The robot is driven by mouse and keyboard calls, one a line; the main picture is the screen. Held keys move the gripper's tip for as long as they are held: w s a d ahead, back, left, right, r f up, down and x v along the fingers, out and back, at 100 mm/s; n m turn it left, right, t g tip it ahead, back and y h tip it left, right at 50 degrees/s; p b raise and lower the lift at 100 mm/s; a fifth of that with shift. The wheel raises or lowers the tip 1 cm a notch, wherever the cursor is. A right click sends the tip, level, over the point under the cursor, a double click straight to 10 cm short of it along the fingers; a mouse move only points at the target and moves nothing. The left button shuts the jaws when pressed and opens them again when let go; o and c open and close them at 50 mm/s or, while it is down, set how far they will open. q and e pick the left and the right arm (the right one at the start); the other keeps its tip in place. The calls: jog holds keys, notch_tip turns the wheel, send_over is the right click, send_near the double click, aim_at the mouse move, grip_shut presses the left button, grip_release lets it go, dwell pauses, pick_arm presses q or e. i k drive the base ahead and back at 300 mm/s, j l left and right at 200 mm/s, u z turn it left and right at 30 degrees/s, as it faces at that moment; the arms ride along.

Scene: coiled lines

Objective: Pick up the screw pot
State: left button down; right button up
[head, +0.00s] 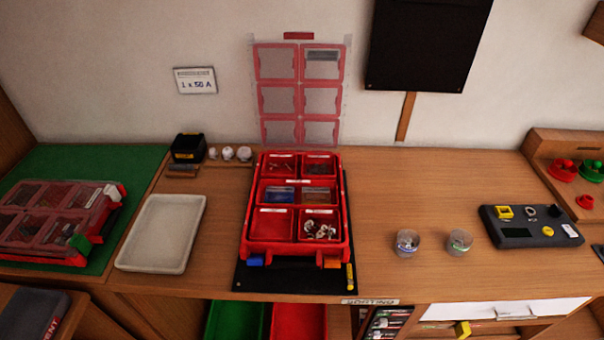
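Two small clear pots stand upright on the wooden worktop, right of the red organiser case. The left pot (407,243) holds small greyish pieces. The right pot (460,242) has a greenish band or content. Both are too small to tell which one is the screw pot. The open red case (246,228) has several compartments, with white and dark small parts in the front right one. Neither of my grippers is in view.
A white tray (122,256) lies left of the case, and a closed red case (20,258) sits on a green mat (120,160). A dark device (515,232) stands right of the pots. The worktop between the red case and pots is clear.

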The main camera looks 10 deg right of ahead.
aim_at(459, 240)
jog(key=z, duration=0.4)
jog(key=l+z, duration=0.1)
jog(key=z, duration=0.25)
jog(key=l+z, duration=0.1)
jog(key=z, duration=0.7)
jog(key=u, duration=1.35)
jog(key=z, duration=1.35)
